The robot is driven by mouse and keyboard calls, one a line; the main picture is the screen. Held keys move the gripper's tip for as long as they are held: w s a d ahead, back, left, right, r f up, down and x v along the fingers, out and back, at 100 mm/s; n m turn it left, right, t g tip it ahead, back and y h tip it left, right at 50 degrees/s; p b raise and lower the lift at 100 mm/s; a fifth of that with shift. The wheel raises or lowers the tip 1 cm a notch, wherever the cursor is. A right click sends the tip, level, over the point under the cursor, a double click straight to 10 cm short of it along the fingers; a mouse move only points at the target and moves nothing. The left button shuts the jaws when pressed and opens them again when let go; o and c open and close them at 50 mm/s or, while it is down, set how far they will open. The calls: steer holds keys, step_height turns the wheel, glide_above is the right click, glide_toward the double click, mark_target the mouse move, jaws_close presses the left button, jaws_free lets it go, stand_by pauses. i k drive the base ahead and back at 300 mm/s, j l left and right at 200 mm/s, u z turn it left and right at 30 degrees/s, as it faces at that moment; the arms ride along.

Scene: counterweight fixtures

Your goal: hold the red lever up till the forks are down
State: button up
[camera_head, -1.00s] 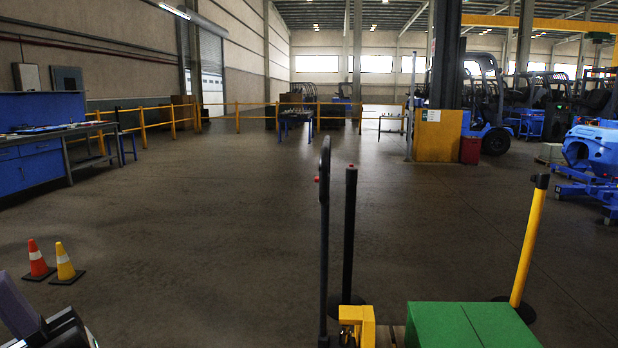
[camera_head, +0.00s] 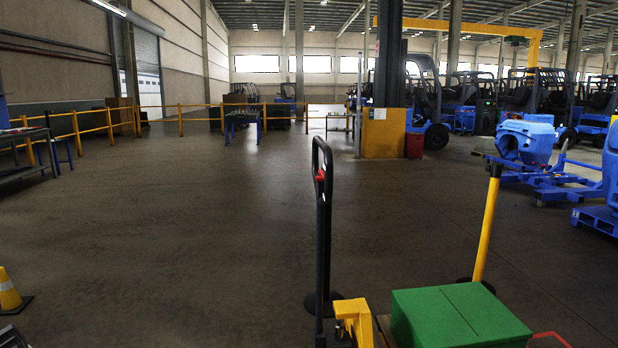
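The pallet jack's black handle (camera_head: 324,235) stands upright near the middle of the head view, with a looped top. The small red lever (camera_head: 320,176) sits on the loop's lower part. The jack's yellow body (camera_head: 353,322) is at the handle's foot. The forks are hidden, so their height cannot be told. A green box (camera_head: 462,312) rests on a wooden pallet (camera_head: 384,331) just right of the yellow body. My gripper's fingers are out of sight; only a dark sliver, likely of my arm, shows in the bottom left corner. Nothing is seen touching the lever.
A yellow post (camera_head: 487,228) on a black base stands behind the green box. A black round base (camera_head: 315,303) shows behind the handle. A yellow cone (camera_head: 9,292) is at the lower left. Floor left of the handle is clear. Blue machine parts (camera_head: 526,142) stand far right.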

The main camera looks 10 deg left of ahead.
mark_target(321, 178)
steer(key=j, duration=0.4)
steer(key=k+j+z, duration=0.1)
steer(key=j, duration=0.25)
steer(key=i+j, duration=0.45)
steer(key=i, duration=0.25)
steer(key=i+j+z, duration=0.1)
steer(key=i+j, duration=0.3)
steer(key=i, duration=0.25)
steer(key=i+j, duration=0.5)
steer(key=i, duration=0.15)
steer(key=i+z, duration=0.05)
